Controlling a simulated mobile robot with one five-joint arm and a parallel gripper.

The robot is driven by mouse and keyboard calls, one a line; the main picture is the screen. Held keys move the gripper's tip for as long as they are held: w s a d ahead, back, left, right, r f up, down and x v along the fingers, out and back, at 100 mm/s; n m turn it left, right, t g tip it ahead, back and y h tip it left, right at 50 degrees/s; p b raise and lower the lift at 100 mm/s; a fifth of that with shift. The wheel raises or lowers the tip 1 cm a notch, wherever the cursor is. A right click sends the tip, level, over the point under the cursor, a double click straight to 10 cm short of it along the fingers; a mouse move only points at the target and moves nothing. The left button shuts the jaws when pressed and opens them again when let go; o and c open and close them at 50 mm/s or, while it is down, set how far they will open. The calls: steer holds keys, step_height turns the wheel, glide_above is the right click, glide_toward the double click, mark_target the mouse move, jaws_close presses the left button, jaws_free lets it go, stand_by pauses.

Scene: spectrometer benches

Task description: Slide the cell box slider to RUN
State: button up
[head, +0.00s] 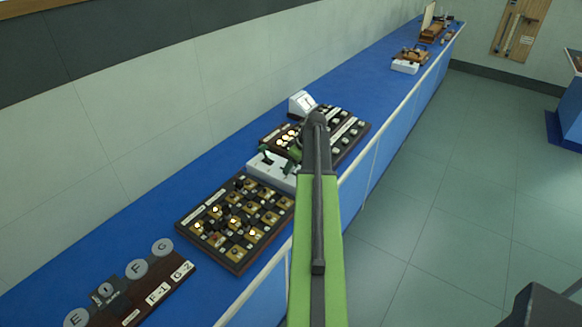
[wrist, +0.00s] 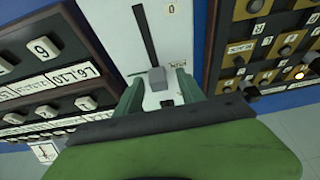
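The white cell box (wrist: 185,45) fills the top middle of the wrist view, with a long dark slot (wrist: 145,35) down its face. A grey slider knob (wrist: 157,78) sits at the slot's lower end in that view. My gripper (wrist: 158,90) has its two green fingers apart, one on each side of the knob; I cannot tell whether they touch it. In the head view the white box (head: 268,173) stands on the blue bench, and my arm hides part of it. A small label below the knob is too small to read.
A dark panel of numbered buttons (wrist: 50,50) lies left of the box in the wrist view. A panel with brass tiles and lit lamps (head: 235,222) lies on its other side. A small white device (head: 301,103) stands behind. The bench (head: 130,235) is bare along the wall.

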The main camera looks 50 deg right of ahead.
steer(key=shift+d, duration=0.15)
steer(key=p+v, duration=1.6)
steer(key=v, duration=0.1)
steer(key=shift+r, duration=0.15)
steer(key=shift+s, duration=0.15)
